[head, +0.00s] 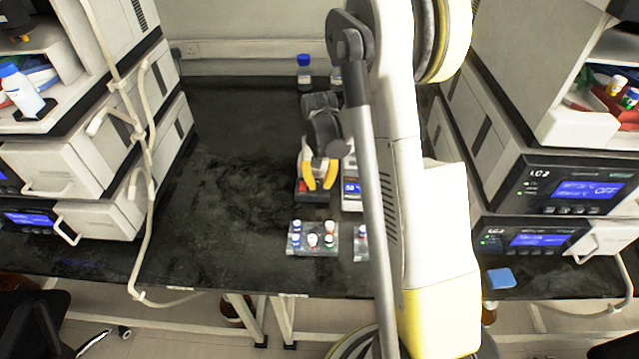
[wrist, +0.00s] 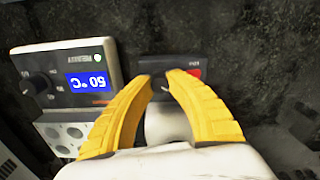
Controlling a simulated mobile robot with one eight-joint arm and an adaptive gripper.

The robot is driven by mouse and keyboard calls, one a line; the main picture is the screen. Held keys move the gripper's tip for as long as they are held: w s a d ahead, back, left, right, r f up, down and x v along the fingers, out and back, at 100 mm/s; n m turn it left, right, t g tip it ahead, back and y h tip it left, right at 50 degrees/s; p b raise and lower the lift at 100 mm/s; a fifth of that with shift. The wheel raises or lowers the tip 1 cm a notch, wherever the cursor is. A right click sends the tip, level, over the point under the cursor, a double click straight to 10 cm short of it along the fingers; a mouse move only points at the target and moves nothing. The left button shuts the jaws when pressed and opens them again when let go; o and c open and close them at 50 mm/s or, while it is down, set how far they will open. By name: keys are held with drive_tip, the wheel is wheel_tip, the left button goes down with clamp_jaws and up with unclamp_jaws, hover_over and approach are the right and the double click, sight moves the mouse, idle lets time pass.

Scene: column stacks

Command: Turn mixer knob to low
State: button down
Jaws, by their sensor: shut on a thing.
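The mixer is a small dark box with a red switch, seen in the wrist view (wrist: 160,62) and on the bench in the head view (head: 314,197). My gripper, with two curved yellow fingers, shows in the head view (head: 320,186) and in the wrist view (wrist: 160,84). Its fingertips are at the mixer's front panel, close together around the mixer knob, left of the red switch in the wrist view. The fingers largely hide the knob, and its setting cannot be read.
Small vials sit in a clear rack (head: 300,250) in front. Instrument stacks (head: 530,180) flank the bench. Bare bench (head: 230,190) lies to the left.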

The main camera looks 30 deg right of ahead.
sight(320, 183)
drive_tip(key=n, duration=0.3)
drive_tip(key=shift+n, duration=2.1)
drive_tip(key=c, duration=1.2)
unclamp_jaws()
drive_tip(key=shift+c, duration=0.2)
drive_tip(key=shift+r+b, duration=0.15)
drive_tip(key=shift+b, duration=0.15)
wheel_tip(320, 183, up, 12)
